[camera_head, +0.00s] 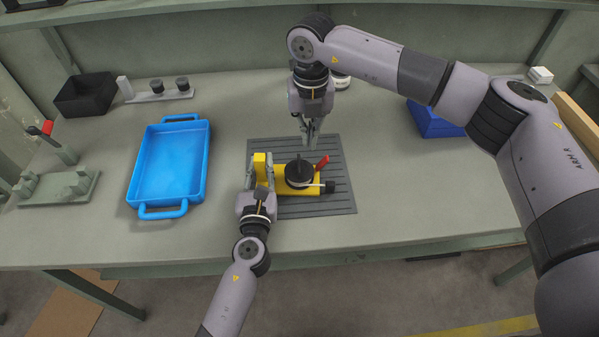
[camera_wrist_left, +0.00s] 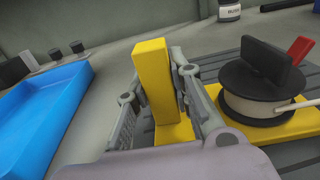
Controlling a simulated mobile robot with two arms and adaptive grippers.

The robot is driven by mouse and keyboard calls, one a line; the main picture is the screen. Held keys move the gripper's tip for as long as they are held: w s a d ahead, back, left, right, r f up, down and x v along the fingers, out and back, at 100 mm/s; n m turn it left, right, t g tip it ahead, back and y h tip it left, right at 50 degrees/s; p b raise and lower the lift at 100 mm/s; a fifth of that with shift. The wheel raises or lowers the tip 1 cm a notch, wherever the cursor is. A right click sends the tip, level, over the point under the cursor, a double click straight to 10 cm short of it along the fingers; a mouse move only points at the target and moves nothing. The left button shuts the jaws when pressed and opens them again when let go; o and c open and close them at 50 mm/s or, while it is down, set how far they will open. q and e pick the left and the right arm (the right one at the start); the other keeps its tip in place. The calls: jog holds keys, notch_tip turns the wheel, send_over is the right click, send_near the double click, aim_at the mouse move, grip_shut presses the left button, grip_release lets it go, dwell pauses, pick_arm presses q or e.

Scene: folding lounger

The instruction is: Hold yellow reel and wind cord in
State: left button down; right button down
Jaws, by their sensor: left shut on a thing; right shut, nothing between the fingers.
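The yellow reel base (camera_head: 283,190) lies on the dark ribbed mat (camera_head: 317,208). It carries a black spool (camera_head: 299,170) with pale cord wound on it, a black top bar and a red lever (camera_head: 321,163). A pale rod or cord runs right to a small black block (camera_head: 330,187). My left gripper (camera_head: 260,170) is shut on the upright yellow post of the reel; the post (camera_wrist_left: 154,85) stands between its fingers in the left wrist view. My right gripper (camera_head: 310,143) is shut and empty, pointing down just behind and above the spool, apart from it.
A blue tray (camera_head: 171,165) stands on the left of the bench. A black bin (camera_head: 86,94) and a rack with two dark knobs (camera_head: 158,93) stand behind it. A blue bin (camera_head: 432,120) is partly hidden by my right arm. The bench right of the mat is clear.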

pick_arm(q)
jog(key=shift+f, duration=0.3)
pick_arm(e)
jog(key=shift+r, duration=0.35)
pick_arm(q)
jog(key=c, duration=1.4)
grip_release()
jog(key=shift+r, duration=0.1)
jog(key=shift+c, duration=0.2)
jog(key=shift+o, duration=0.5)
jog(key=shift+r, duration=0.1)
pick_arm(e)
jog(key=shift+w, duration=0.1)
pick_arm(q)
jog(key=shift+s+a+b, duration=0.15)
jog(key=shift+s+b, duration=0.05)
jog(key=shift+s, duration=1.25)
jog(key=shift+s+a+b, duration=0.15)
jog(key=shift+s, duration=1.3)
pick_arm(e)
jog(key=shift+f, duration=0.4)
pick_arm(q)
jog(key=shift+s+a+b, duration=0.15)
jog(key=shift+s+b, duration=0.15)
jog(key=shift+s, duration=1.25)
pick_arm(e)
jog(key=shift+f, duration=0.25)
